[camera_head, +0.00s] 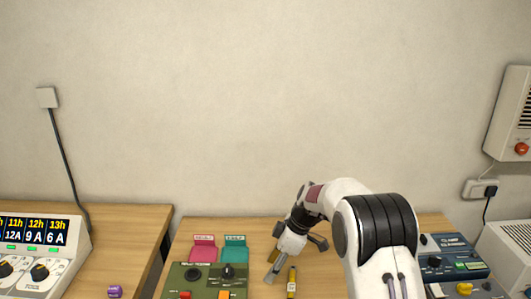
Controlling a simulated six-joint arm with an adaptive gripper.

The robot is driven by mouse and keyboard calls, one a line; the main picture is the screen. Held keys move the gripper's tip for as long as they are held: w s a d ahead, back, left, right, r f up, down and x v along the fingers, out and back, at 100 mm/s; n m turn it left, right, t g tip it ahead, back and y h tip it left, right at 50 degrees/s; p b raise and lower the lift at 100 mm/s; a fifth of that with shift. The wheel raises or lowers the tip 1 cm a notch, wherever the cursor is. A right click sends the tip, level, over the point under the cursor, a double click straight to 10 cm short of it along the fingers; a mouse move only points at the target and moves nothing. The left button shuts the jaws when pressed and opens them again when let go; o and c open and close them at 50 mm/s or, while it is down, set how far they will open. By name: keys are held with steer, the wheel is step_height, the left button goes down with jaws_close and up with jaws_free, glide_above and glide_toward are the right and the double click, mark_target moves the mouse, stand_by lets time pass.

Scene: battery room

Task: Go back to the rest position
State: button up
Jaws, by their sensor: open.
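My arm reaches down from the right side of the head view over the middle wooden table. My gripper (295,262) is low over the table with its fingers spread apart, and nothing shows between them. A yellow stick-like object (292,282) stands or lies just below the gripper; I cannot tell whether they touch. Part of the table right of the gripper is hidden behind my arm.
A green panel (208,278) with knobs and buttons is left of the gripper, before a pink tray (203,241) and a teal tray (235,241). A display unit (36,236) is at far left, with a purple object (114,291) nearby. A blue device (452,262) is at right.

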steer(key=shift+m, duration=0.6)
steer(key=shift+s+d+f+m, duration=0.15)
steer(key=shift+d+f+m, duration=0.05)
steer(key=shift+m, duration=0.2)
steer(key=shift+s+d+f+m+g, duration=0.15)
steer(key=shift+s+d+f+m, duration=0.05)
steer(key=shift+s+f+m, duration=0.3)
steer(key=shift+s+d+f+m+g, duration=0.2)
steer(key=shift+s+f+m, duration=0.2)
steer(key=shift+s, duration=0.2)
steer(key=s+m, duration=0.1)
steer(key=s+d, duration=0.1)
steer(key=s+m+h, duration=0.1)
steer(key=shift+s+d+r+m+g, duration=0.25)
steer(key=shift+s+d+r+m, duration=0.05)
steer(key=shift+s+r, duration=0.1)
steer(key=s+d+r+m+t+h, duration=0.1)
steer(key=s+d+r+m+t, duration=0.1)
steer(key=s+r, duration=0.5)
steer(key=s+d+r+m+t+h, duration=0.1)
steer(key=s+d+r+m, duration=0.3)
steer(key=s, duration=1.1)
steer(key=s+d+r+m+t+h, duration=0.1)
steer(key=s+d+r+m+t, duration=0.2)
steer(key=s+r, duration=0.8)
steer(key=shift+s+d+r+m, duration=0.4)
steer(key=shift+d+r, duration=0.1)
steer(key=shift+d, duration=0.9)
